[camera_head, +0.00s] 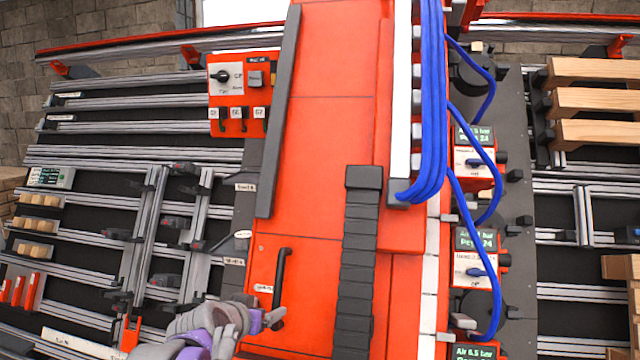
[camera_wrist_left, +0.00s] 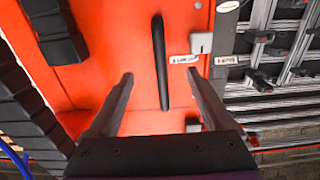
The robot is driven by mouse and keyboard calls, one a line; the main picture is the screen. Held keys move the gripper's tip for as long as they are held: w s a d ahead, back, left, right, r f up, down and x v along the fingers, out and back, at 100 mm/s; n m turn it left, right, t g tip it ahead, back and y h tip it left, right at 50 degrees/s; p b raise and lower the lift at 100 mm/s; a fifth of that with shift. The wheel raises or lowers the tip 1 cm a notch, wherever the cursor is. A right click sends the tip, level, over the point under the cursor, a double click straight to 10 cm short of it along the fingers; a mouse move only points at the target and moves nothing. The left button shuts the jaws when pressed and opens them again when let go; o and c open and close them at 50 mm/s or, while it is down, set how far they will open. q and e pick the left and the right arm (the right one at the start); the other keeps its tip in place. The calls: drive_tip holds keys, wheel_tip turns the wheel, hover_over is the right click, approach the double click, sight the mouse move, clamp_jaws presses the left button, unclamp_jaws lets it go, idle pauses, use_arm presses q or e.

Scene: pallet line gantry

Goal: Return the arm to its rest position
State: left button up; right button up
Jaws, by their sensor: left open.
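My left arm, grey and purple, comes in at the bottom left of the head view. Its gripper (camera_head: 268,318) is beside the lower end of a black bar handle (camera_head: 281,278) on the red panel (camera_head: 315,200). In the left wrist view the two fingers of the gripper (camera_wrist_left: 160,76) are spread apart, with the black handle (camera_wrist_left: 160,50) showing between them. I see no finger closed on the handle; whether either finger touches it, I cannot tell. My right gripper is not in view.
A black cable chain (camera_head: 358,270) and blue hoses (camera_head: 432,100) run along the red panel. A red control box (camera_head: 243,95) with a knob stands upper left. Aluminium rails (camera_head: 140,155) fill the left. Gauge units (camera_head: 478,255) and wooden slats (camera_head: 595,100) are on the right.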

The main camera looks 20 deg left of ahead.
use_arm(q)
drive_tip(key=shift+s+r, duration=0.15)
drive_tip(key=shift+s, duration=0.15)
drive_tip(key=s+d+f+g, duration=0.2)
drive_tip(key=s+d+f, duration=0.2)
drive_tip(key=s+f, duration=0.4)
drive_tip(key=s+d+f+g, duration=0.2)
drive_tip(key=s+d+f, duration=0.3)
drive_tip(key=s+f, duration=0.4)
drive_tip(key=s+d+f+m+g+h, duration=0.1)
drive_tip(key=s+d+f+g, duration=0.2)
drive_tip(key=s+f, duration=0.5)
drive_tip(key=shift+s+d+f, duration=0.3)
drive_tip(key=shift+d+f, duration=0.5)
drive_tip(key=shift+d, duration=0.1)
drive_tip(key=shift+a, duration=0.1)
